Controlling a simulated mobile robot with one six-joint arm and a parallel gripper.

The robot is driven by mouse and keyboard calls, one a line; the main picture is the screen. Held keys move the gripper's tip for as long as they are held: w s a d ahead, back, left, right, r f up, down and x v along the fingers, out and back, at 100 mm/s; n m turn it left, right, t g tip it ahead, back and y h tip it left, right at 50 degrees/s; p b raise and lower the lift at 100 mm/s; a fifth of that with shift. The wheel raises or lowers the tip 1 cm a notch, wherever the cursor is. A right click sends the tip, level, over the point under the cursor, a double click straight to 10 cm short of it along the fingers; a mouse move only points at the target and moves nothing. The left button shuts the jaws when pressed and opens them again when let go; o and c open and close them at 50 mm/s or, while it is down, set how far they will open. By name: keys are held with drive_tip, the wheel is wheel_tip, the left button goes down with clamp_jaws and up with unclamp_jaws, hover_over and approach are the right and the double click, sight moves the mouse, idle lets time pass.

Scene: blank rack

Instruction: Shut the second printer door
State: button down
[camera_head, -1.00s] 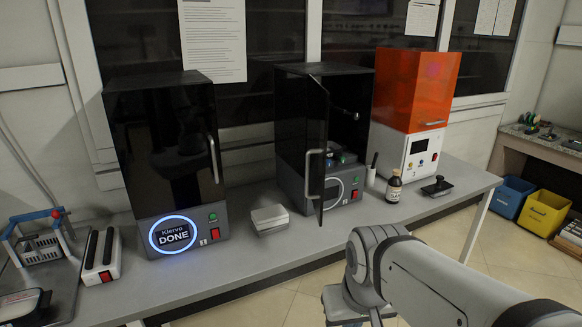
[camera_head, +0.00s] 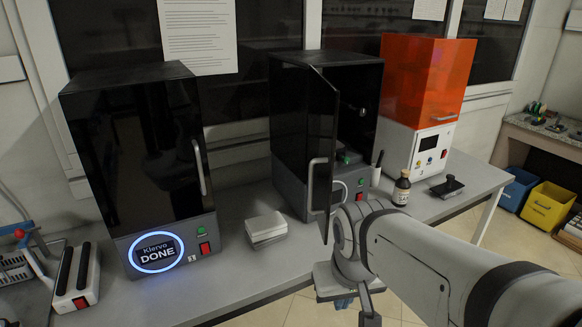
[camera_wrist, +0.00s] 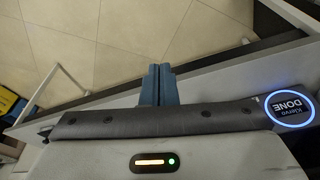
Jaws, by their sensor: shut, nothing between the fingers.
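The second printer (camera_head: 292,115) is the black and grey box in the middle of the bench. Its dark door (camera_head: 321,140) stands open, swung out toward me with its edge and grey handle (camera_head: 311,184) facing forward. The chamber behind it is partly visible. My gripper (camera_head: 343,302) is in front of the bench, below and right of the door and apart from it. In the wrist view, its blue fingers (camera_wrist: 160,82) are together, empty, over the floor and bench edge.
The first printer (camera_head: 140,160) at left has its door shut and a lit DONE ring. A brown bottle (camera_head: 401,188), black stamp-like object (camera_head: 447,186) and orange-topped machine (camera_head: 425,95) stand at right.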

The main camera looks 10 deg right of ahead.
drive_tip(key=w+a+r+m+t+h+p, duration=0.1)
drive_tip(key=w+a+r+h+p, duration=0.15)
drive_tip(key=w+a+r, duration=0.5)
drive_tip(key=w+a+r+m+t+h+p, duration=0.1)
drive_tip(key=w+a+r+h, duration=0.15)
drive_tip(key=w+r, duration=0.85)
approach(326, 194)
wheel_tip(326, 194, down, 3)
drive_tip(key=w+a, duration=0.1)
drive_tip(key=a, duration=0.2)
drive_tip(key=shift+h, duration=0.4)
drive_tip(key=shift+w+d+f+p, duration=0.15)
drive_tip(key=shift+d+p, duration=0.35)
drive_tip(key=shift+d, duration=0.65)
drive_tip(key=shift+w+d+f+p, duration=0.15)
drive_tip(key=shift+d+p, duration=0.3)
drive_tip(key=shift+d, duration=0.7)
drive_tip(key=shift+n, duration=0.3)
